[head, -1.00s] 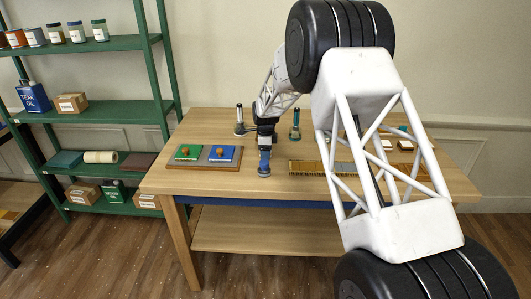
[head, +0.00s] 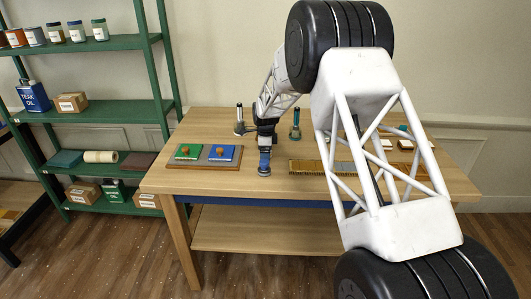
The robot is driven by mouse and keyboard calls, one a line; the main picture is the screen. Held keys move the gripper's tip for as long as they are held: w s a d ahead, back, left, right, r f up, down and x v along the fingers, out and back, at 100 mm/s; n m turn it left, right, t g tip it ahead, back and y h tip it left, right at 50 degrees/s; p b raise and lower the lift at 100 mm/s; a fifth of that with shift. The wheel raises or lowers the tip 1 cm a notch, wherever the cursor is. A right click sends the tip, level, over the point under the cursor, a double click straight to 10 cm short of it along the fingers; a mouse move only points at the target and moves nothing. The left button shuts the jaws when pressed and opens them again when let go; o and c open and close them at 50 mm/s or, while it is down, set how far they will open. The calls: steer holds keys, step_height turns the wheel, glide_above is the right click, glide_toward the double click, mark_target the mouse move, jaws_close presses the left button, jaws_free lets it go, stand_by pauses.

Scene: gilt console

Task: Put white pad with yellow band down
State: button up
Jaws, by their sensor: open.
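My gripper (head: 264,161) points down over the front middle of the table (head: 225,182), right of the board with the green and blue pieces. It is open. A small grey-blue round thing (head: 264,173) shows right at its fingertips, low against the tabletop; I cannot tell whether it is touched by the fingers. No yellow band can be made out on it or anywhere else at this size. Small pale pieces (head: 386,144) lie at the right rear of the table, partly behind my arm, too small to identify as the pad.
A brown board (head: 205,162) carries a green piece (head: 190,152) and a blue piece (head: 222,153) with knobs. Two upright tools (head: 295,124) stand behind the gripper. A long brownish strip (head: 308,167) lies to the right. The table's front left is clear.

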steer(key=shift+r, duration=0.15)
step_height(320, 180, up, 12)
stand_by(0.6)
stand_by(0.7)
steer(key=s+d+r+n, duration=0.3)
steer(key=s+d+r, duration=0.25)
steer(key=s, duration=0.35)
steer(key=s+d+r+n+t, duration=0.1)
steer(key=s+d+r+n, duration=0.2)
steer(key=s+d+r, duration=0.45)
steer(key=s+d+r+n, duration=0.2)
steer(key=s+r, duration=0.2)
steer(key=s, duration=0.7)
steer(key=s+d+f+n, duration=0.1)
steer(key=s+d+n, duration=0.1)
steer(key=s, duration=0.9)
steer(key=s+d+f+n+t, duration=0.1)
steer(key=s+d+n, duration=0.2)
steer(key=s, duration=0.8)
steer(key=s+d+f+n, duration=0.2)
steer(key=s+d+n, duration=0.1)
steer(key=s, duration=0.9)
steer(key=shift+d+n+t, duration=0.25)
steer(key=shift+n+t, duration=0.05)
steer(key=shift+n, duration=0.6)
